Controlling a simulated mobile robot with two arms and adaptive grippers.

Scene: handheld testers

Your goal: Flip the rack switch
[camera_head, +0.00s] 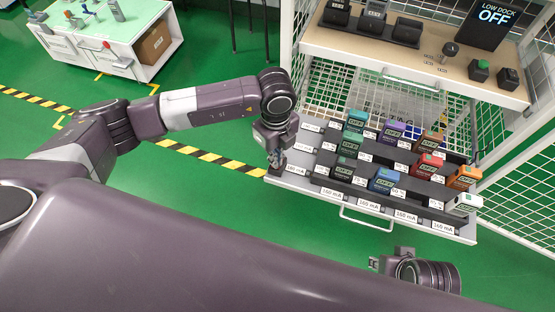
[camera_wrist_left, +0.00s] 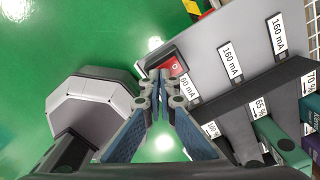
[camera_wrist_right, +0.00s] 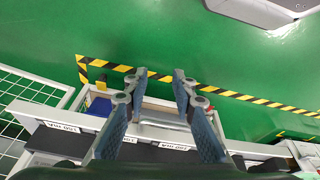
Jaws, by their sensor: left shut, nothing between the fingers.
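The rack switch (camera_wrist_left: 174,66), a red rocker in a dark housing, sits at the corner of the pulled-out tray in the left wrist view. My left gripper (camera_wrist_left: 160,78) is shut and empty, its fingertips right at the switch; I cannot tell whether they touch it. In the head view my left gripper (camera_head: 276,165) points down at the tray's left corner and hides the switch. My right gripper (camera_wrist_right: 160,75) is open and empty in the right wrist view. In the head view it (camera_head: 374,263) is low, in front of the tray.
The pulled-out tray (camera_head: 462,232) holds several coloured handheld testers in rows, with a front handle (camera_head: 366,222). Above it, a shelf (camera_head: 400,62) carries dark docks, a knob, buttons and a sign (camera_head: 492,22) reading "LOW DOCK OFF". White mesh (camera_head: 520,170) stands at right.

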